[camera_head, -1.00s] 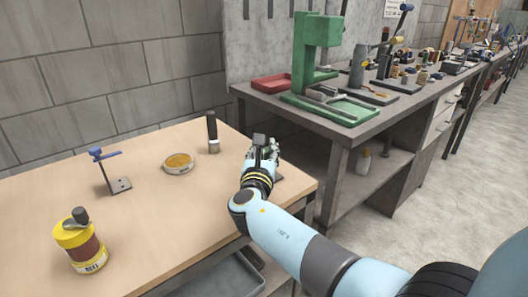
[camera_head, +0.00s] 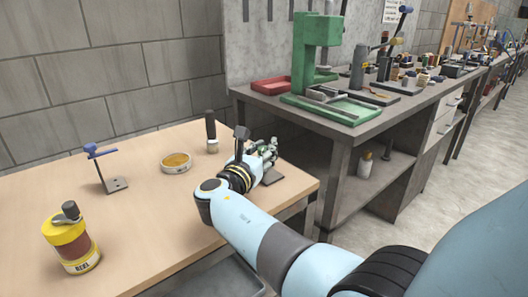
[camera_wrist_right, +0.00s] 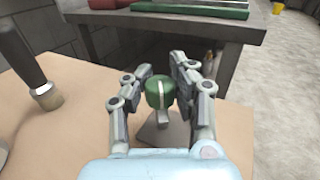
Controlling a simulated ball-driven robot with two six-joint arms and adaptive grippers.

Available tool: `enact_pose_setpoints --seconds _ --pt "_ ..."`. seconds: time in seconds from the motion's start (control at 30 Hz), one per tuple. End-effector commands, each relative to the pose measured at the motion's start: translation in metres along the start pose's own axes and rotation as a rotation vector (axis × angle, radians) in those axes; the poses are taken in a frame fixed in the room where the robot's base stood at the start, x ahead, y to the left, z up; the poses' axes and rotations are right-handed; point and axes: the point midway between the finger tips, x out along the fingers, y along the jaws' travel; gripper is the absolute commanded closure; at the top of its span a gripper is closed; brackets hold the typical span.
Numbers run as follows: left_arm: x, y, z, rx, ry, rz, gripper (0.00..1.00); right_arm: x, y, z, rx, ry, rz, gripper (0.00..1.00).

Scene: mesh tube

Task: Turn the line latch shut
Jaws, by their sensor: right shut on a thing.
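A green knob (camera_wrist_right: 159,94) with a white line across its top and front stands on a short post over a grey base plate (camera_wrist_right: 163,133) in the right wrist view. I take it to be the line latch. My right gripper (camera_wrist_right: 163,82) has its fingers on both sides of the knob and is shut on it. In the head view my right gripper (camera_head: 268,152) is at the right end of the wooden table and mostly hides the knob; part of the dark base plate (camera_head: 272,176) shows beside it. My left gripper is not in view.
On the wooden table (camera_head: 140,215) stand a blue-handled post (camera_head: 101,168), a round amber-topped dish (camera_head: 176,163), a dark-handled upright tool (camera_head: 211,132) and a yellow reel can (camera_head: 71,240). A grey workbench (camera_head: 345,133) with a green press (camera_head: 314,60) stands behind at right.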

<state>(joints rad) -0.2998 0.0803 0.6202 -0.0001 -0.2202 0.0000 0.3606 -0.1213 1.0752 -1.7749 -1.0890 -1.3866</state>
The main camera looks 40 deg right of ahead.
Motion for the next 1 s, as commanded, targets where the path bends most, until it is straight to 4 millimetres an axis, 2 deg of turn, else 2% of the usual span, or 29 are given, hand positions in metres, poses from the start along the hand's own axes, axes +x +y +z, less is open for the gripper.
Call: enact_pose_setpoints --seconds 1.0 --pt "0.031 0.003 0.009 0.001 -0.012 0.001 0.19 -0.001 0.001 -0.003 0.002 0.005 -0.201 1.00"
